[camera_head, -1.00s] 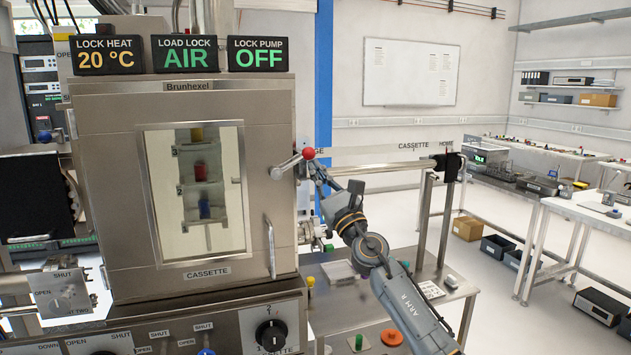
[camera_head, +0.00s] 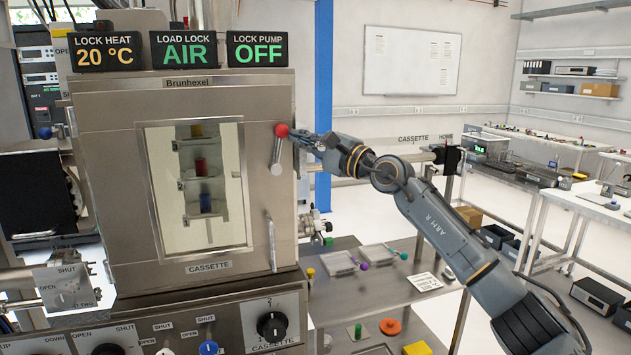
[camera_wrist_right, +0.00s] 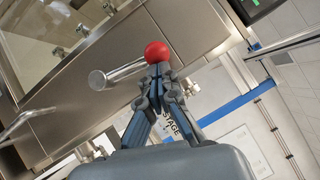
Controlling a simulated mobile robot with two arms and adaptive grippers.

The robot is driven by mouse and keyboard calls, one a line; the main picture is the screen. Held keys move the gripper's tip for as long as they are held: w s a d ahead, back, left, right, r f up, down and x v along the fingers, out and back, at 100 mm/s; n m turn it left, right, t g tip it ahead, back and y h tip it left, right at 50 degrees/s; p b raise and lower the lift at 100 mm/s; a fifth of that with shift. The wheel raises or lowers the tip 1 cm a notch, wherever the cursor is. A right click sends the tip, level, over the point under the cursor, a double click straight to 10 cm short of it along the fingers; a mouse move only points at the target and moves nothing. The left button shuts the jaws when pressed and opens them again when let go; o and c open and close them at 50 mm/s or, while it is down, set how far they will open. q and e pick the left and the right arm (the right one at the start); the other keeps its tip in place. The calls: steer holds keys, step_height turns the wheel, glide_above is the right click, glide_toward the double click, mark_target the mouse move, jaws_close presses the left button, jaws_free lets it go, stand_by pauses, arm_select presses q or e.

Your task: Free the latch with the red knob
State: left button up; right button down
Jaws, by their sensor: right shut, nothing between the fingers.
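The latch (camera_head: 276,155) is a silver lever on the right edge of the chamber door, with a red knob (camera_head: 281,130) at its end. The lever stands nearly upright, with the knob at the top. My right gripper (camera_head: 299,138) is just right of the knob, shut and empty. In the right wrist view the red knob (camera_wrist_right: 157,52) shows right at the tips of the closed fingers (camera_wrist_right: 160,72); I cannot tell whether they touch it. The silver lever (camera_wrist_right: 117,73) runs left from there. My left gripper is not in view.
The chamber door (camera_head: 110,200) has a window with a cassette rack (camera_head: 201,175) behind it, and a vertical door handle (camera_head: 271,243) below the latch. A metal table (camera_head: 370,293) with small items stands right of the chamber, below my right arm.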

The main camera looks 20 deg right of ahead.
steer(key=shift+a+r+n+g, duration=0.35)
steer(key=shift+a+n+g, duration=0.3)
steer(key=shift+n, duration=0.25)
steer(key=shift+a, duration=0.1)
